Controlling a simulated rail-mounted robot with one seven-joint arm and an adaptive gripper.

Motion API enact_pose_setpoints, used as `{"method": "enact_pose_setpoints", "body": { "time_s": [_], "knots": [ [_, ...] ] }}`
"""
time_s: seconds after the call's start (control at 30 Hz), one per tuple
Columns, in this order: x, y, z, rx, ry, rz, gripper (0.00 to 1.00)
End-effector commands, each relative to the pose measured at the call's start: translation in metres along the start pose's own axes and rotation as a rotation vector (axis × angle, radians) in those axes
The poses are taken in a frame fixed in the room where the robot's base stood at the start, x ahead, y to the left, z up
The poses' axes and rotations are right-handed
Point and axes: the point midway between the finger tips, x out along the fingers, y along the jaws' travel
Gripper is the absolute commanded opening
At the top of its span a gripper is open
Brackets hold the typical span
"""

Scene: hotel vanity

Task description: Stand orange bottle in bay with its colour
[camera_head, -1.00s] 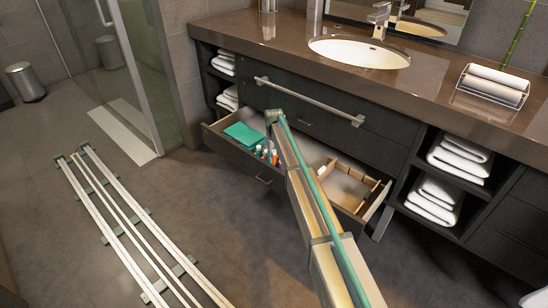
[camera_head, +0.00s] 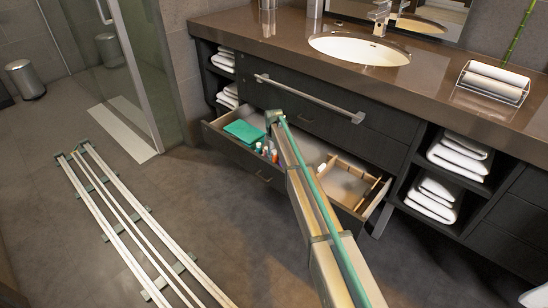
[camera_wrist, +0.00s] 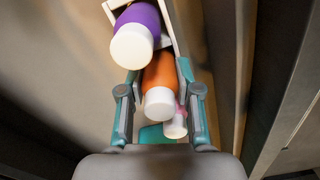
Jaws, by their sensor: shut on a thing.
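An orange bottle (camera_wrist: 158,70) with a white cap stands in the middle of the wrist view. My gripper (camera_wrist: 158,78) has a finger on each side of it and is shut on it. A purple bottle (camera_wrist: 138,30) with a white cap is just beyond it, by a white-edged divider (camera_wrist: 112,8). A pink bottle (camera_wrist: 178,122) with a white cap is on the near side. In the head view, small bottles (camera_head: 268,151) show in the open drawer (camera_head: 235,152), left of my arm. My arm hides the gripper there, and the bays' colours cannot be told.
A folded teal cloth (camera_head: 244,131) lies in the drawer's left part. Light wooden dividers (camera_head: 348,168) form compartments at its right. The countertop (camera_head: 300,60) overhangs the drawer, and a long bar handle (camera_head: 310,100) juts out above it. Towels (camera_head: 460,155) fill the right shelves.

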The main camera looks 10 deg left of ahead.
Motion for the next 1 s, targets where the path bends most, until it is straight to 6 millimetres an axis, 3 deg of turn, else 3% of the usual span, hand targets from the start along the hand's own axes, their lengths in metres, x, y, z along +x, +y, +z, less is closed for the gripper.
{"method": "enact_pose_setpoints", "body": {
  "time_s": [0.43,1.0],
  "knots": [
    [0.002,0.000,0.001,0.000,-0.003,-0.001,0.00],
    [-0.015,0.000,0.000,0.000,-0.002,-0.001,0.00]
  ]
}}
